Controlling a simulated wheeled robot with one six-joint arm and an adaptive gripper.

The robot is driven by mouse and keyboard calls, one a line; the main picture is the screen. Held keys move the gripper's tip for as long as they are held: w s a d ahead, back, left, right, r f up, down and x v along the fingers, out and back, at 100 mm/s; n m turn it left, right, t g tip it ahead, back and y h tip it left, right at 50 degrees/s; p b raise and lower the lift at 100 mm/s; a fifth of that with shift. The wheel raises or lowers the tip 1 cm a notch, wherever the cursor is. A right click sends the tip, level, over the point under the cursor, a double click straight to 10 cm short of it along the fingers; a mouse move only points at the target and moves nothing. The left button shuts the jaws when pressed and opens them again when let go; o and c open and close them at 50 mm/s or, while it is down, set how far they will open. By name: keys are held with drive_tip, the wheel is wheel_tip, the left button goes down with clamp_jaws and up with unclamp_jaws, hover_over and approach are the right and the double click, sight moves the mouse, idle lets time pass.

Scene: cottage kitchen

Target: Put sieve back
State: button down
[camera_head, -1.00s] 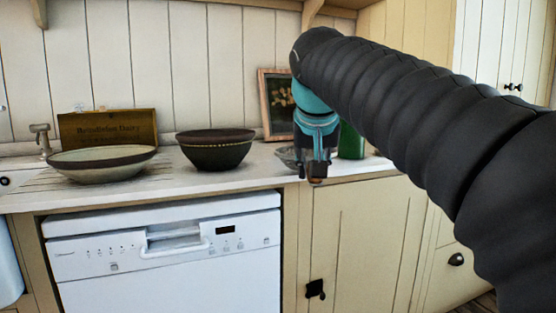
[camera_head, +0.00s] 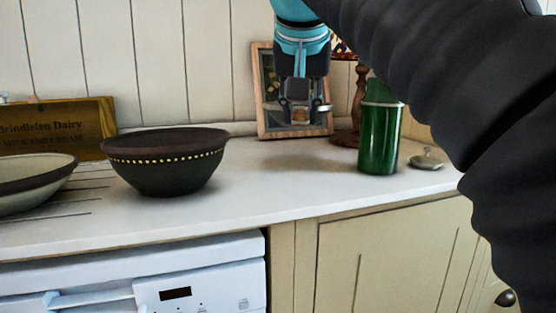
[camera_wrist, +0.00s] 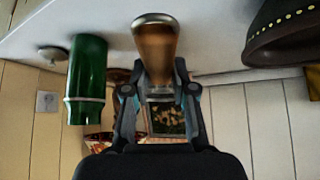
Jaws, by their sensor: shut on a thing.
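My gripper (camera_head: 300,97) is raised above the counter, in front of the framed picture. It is shut on a small brown, tapered piece with a pale metal rim, which I take to be the sieve (camera_wrist: 155,45). In the wrist view this piece stands out between the two fingers, with its rim at the far end. In the head view only a little of it shows below the fingers, and its full shape is hidden. It is clear of the counter.
A green canister (camera_head: 379,140) stands right of my gripper, with a brown stand (camera_head: 356,108) behind it and a small grey lid-like piece (camera_head: 427,160) beside it. A dark bowl (camera_head: 165,170) and a pale dish (camera_head: 30,185) stand left. The counter (camera_head: 285,180) between bowl and canister is clear.

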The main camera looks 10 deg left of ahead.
drive_tip(key=shift+w+a+f+b, duration=0.4)
drive_tip(key=shift+w+a+f, duration=0.7)
drive_tip(key=shift+f, duration=0.5)
drive_tip(key=shift+w+a+f+b, duration=0.4)
drive_tip(key=shift+w+a+f, duration=0.35)
drive_tip(key=shift+a+f, duration=0.7)
drive_tip(key=shift+w+a+f+b, duration=0.4)
drive_tip(key=shift+w+a+f, duration=0.6)
drive_tip(key=shift+f, duration=0.75)
drive_tip(key=shift+s, duration=0.1)
drive_tip(key=shift+f, duration=0.25)
drive_tip(key=c, duration=0.9)
unclamp_jaws()
drive_tip(key=shift+c, duration=0.2)
drive_tip(key=shift+r, duration=0.15)
